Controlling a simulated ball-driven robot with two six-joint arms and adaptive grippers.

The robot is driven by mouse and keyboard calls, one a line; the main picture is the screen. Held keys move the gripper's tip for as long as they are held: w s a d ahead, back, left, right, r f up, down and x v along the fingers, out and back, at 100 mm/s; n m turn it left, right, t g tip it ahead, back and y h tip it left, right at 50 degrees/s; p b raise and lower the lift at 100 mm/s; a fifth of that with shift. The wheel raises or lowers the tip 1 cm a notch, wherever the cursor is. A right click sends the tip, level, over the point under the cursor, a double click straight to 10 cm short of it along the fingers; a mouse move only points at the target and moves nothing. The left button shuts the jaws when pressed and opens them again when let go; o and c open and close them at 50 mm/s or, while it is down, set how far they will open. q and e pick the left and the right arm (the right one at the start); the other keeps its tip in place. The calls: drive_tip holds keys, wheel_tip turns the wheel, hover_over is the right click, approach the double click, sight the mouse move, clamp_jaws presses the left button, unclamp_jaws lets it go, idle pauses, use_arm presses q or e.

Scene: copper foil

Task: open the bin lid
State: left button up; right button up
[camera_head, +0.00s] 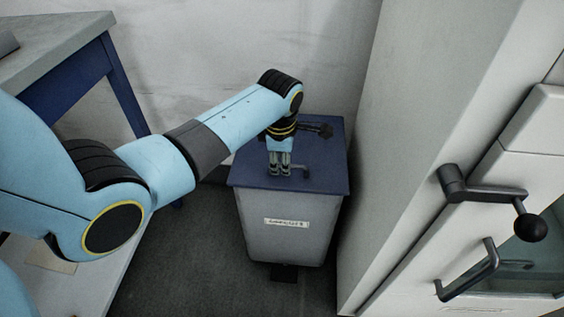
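The bin (290,225) is a light grey box with a white label on its front. It stands on the floor between the wall and a large pale cabinet. Its dark blue lid (328,172) lies flat and closed on top. A small dark handle (302,171) shows on the lid, just right of my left gripper's fingertips. My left gripper (280,171) points down over the lid, its two fingers close together. I cannot tell whether they touch or grip the handle, part of which they may hide. My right gripper is out of view.
A dark pedal (284,273) sits at the bin's foot. The pale cabinet (405,150) with dark lever handles (485,190) stands close on the right. A blue-legged table (60,40) is at the upper left. Dark floor (210,260) is open left of the bin.

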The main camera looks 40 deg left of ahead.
use_arm(q)
drive_tip(key=shift+f, duration=0.3)
clamp_jaws()
idle(0.3)
